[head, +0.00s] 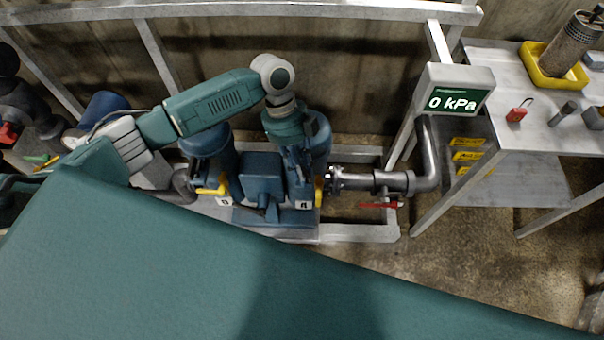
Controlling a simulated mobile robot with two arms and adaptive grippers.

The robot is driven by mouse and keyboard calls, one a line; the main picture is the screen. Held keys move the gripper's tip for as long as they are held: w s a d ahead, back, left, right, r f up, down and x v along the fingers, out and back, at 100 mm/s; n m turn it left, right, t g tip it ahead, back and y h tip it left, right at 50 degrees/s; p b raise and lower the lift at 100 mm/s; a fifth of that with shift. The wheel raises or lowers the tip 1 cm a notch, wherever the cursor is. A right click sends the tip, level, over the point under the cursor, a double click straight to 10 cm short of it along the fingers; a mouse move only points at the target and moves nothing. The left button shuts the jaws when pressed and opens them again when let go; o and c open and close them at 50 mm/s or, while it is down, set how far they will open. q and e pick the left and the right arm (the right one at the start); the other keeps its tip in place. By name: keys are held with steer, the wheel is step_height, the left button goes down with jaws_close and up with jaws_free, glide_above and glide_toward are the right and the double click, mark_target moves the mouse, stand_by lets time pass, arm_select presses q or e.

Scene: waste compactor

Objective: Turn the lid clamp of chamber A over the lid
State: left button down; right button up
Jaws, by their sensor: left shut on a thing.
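Chamber A (319,139) is the blue upright vessel right of the blue middle block, above the plate marked A (303,204). My left arm reaches over from the left and bends down at its wrist in front of this vessel, hiding much of its top. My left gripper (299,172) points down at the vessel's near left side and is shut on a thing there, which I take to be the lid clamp. The clamp itself is mostly hidden by the dark fingers, so its angle to the lid cannot be told. My right gripper is not in view.
A second blue vessel (205,142) stands left of the block. A gauge (459,101) reads 0 kPa above a grey pipe (425,150) with a red valve handle (380,205). A table (535,130) at right holds a yellow tray (553,76) and a red padlock (517,114).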

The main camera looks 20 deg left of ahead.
arm_select(q)
steer(key=m+y+b, duration=0.1)
steer(key=m, duration=0.2)
steer(key=shift+w+d+m+g+b, duration=0.1)
steer(key=shift+w+m+g+b, duration=0.05)
steer(key=shift+m+g+b, duration=0.2)
steer(key=shift+r+m+g+y+b, duration=0.1)
steer(key=shift+m+g+y+b, duration=0.15)
steer(key=shift+m+y+b, duration=0.65)
steer(key=shift+m+h, duration=0.3)
steer(key=shift+m, duration=0.25)
steer(key=c, duration=1.6)
jaws_free()
steer(key=shift+p, duration=0.3)
